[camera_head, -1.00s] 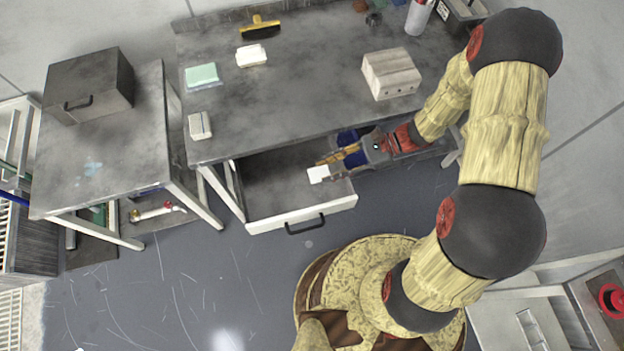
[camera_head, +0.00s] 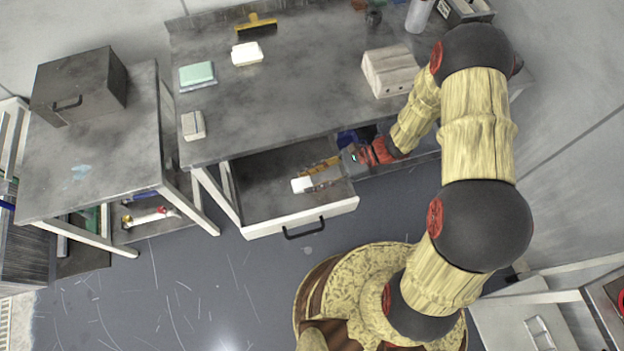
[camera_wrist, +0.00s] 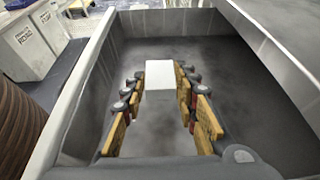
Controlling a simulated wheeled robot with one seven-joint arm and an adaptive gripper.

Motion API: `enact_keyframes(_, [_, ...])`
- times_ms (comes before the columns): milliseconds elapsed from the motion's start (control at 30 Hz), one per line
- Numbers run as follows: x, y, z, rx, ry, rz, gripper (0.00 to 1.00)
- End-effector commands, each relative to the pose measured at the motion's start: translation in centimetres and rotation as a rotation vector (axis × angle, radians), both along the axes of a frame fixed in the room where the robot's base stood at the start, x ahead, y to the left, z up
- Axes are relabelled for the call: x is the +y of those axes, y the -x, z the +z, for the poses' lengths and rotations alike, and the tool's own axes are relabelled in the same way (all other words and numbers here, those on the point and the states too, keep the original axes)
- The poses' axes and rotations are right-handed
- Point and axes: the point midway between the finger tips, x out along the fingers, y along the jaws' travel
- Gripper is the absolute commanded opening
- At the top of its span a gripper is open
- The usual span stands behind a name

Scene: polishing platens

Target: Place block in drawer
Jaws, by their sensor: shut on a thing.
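The white block (camera_head: 301,185) is between the fingertips of my gripper (camera_head: 318,175), within the open drawer (camera_head: 262,190) under the large grey table. In the wrist view the block (camera_wrist: 160,75) sits between the two yellow-padded fingers of my gripper (camera_wrist: 160,88), which is shut on it. The drawer walls (camera_wrist: 85,95) rise on both sides of the fingers in that view. The drawer floor around the block looks bare. I cannot tell whether the block touches the floor.
On the table (camera_head: 290,100) are a wooden block (camera_head: 390,72), a green-topped pad (camera_head: 197,74), a white block (camera_head: 247,53), a pale small block (camera_head: 193,125) and a yellow-handled tool (camera_head: 257,26). A side table with a dark box (camera_head: 80,85) stands left. The drawer front (camera_head: 300,216) has a black handle.

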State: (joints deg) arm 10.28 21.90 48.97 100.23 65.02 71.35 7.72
Motion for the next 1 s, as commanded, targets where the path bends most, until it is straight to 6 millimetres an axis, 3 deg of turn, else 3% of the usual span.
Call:
enact_keyframes(600, [0.0, 0.0, -1.2, 0.0, 0.0, 0.0, 0.01])
enact_keyframes(633, [0.0, 0.0, -1.2, 0.0, 0.0, 0.0, 0.31])
enact_keyframes(900, [0.0, 0.0, -1.2, 0.0, 0.0, 0.0, 0.47])
enact_keyframes(1000, [0.0, 0.0, -1.2, 0.0, 0.0, 0.0, 0.48])
